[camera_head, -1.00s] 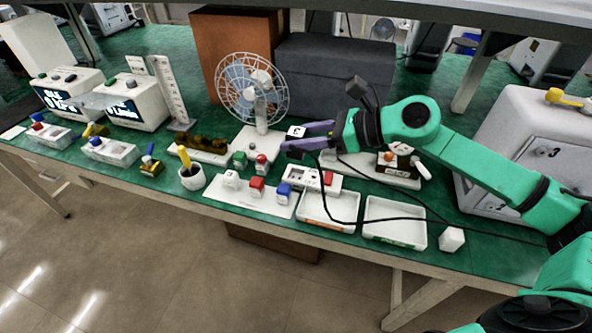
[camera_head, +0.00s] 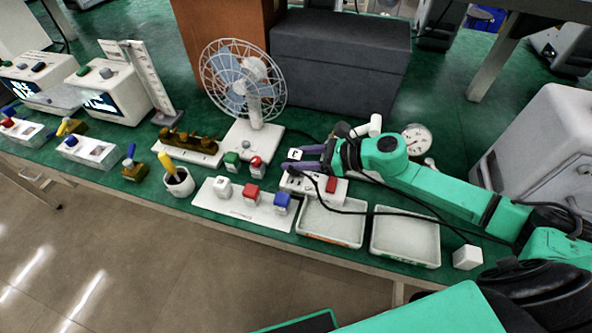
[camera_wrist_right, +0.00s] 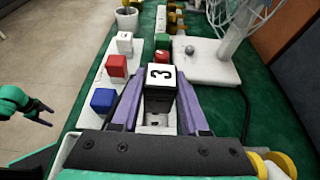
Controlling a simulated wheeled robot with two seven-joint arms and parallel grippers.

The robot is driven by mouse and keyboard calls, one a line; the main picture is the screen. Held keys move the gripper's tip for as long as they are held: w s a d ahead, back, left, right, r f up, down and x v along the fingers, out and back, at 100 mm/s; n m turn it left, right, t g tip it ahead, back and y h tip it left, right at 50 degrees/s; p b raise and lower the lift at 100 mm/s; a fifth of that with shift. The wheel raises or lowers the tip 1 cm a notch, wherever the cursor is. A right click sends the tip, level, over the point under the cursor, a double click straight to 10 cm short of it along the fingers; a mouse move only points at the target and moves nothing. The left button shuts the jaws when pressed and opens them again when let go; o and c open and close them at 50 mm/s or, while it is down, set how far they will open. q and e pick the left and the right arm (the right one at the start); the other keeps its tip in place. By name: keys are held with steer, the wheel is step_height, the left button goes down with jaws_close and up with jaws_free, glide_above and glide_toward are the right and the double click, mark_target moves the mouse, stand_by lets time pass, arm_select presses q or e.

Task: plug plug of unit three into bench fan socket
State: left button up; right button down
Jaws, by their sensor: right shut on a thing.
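A plug with a black body and a white top marked 3 (camera_wrist_right: 160,78) is between the purple fingers of my right gripper (camera_wrist_right: 158,98), which is shut on it. In the head view the white top of the plug (camera_head: 295,154) shows at the fingertips of the right gripper (camera_head: 308,160). A white socket strip with a red switch (camera_head: 314,188) lies just in front of and below the gripper. I cannot tell whether the plug touches a socket. The fan (camera_head: 243,82) stands behind to the left. My left gripper (camera_wrist_right: 42,112) shows at the left of the wrist view, fingers apart.
A white plate with white, red and blue blocks (camera_head: 230,208) lies left of the strip. Two shallow trays (camera_head: 405,238) stand to its right, with black cable across them. A white cube (camera_head: 468,257) and gauge (camera_head: 416,139) are farther right.

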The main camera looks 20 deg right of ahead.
mark_target(296, 172)
step_height(296, 172, down, 5)
steer(key=shift+r, duration=0.15)
steer(key=shift+f, duration=0.35)
arm_select(q)
steer(key=shift+w, duration=0.65)
arm_select(e)
steer(key=shift+f, duration=0.1)
steer(key=shift+c, duration=2.1)
jaws_free()
arm_select(q)
steer(key=shift+s+f, duration=0.1)
